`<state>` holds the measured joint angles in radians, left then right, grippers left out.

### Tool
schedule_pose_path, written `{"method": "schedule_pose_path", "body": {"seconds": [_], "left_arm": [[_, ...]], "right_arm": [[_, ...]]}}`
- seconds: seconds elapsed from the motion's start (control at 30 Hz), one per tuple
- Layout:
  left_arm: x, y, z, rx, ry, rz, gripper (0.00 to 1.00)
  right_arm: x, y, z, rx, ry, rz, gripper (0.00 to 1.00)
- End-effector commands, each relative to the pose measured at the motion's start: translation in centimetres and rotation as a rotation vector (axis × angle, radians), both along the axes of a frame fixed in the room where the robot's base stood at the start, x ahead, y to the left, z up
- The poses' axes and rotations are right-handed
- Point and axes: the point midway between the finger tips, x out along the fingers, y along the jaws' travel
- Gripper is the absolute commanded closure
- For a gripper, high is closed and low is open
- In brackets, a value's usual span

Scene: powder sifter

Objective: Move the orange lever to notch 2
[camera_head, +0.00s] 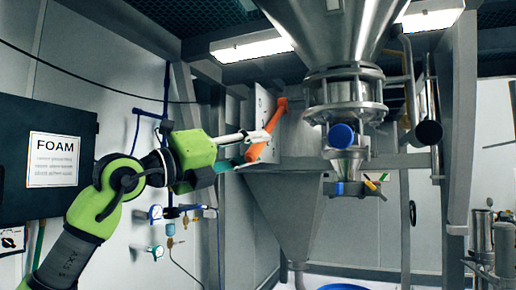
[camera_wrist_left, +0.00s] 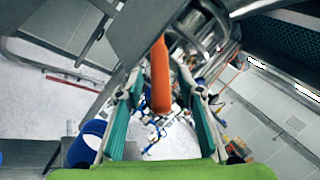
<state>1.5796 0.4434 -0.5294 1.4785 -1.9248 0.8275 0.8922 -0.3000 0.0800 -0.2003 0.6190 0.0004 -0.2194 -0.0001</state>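The orange lever (camera_head: 273,125) slants down and left from its pivot on a pale notch plate (camera_head: 262,105) beside the steel hopper. The numbers of the notches cannot be read. My left gripper (camera_head: 246,150) is at the lever's lower end, coming from the left. In the left wrist view, the lever (camera_wrist_left: 160,75) hangs between the two teal finger pads of the gripper (camera_wrist_left: 163,100). The fingers are apart, with a gap on each side of the lever, so they do not appear to grip it. My right gripper is in neither view.
The steel hopper (camera_head: 335,35) and its blue-capped fitting (camera_head: 341,136) stand right of the lever. A grey frame post (camera_head: 461,130) is further right. Gauges (camera_head: 156,213) and hoses are on the wall below my left arm. A FOAM panel (camera_head: 53,160) is at left.

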Motion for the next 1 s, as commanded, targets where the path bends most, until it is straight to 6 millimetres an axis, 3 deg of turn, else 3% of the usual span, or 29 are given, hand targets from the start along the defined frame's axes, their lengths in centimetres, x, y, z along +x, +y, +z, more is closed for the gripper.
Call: {"method": "schedule_pose_path", "body": {"seconds": [0.4, 0.77, 0.9, 1.0], "left_arm": [[-4.0, 3.9, -1.2, 0.001, -0.003, 0.001, 0.66], [-4.5, 4.2, -1.3, 0.001, -0.002, -0.002, 0.66], [-4.6, 3.7, -1.8, -0.01, -0.002, -0.025, 0.99], [-5.0, 2.1, -3.2, -0.057, -0.006, -0.099, 1.0]], "right_arm": [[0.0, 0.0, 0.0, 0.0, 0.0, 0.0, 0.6], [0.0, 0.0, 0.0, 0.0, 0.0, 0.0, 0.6], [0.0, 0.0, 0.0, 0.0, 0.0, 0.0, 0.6], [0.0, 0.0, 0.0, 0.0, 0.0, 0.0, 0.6]]}}
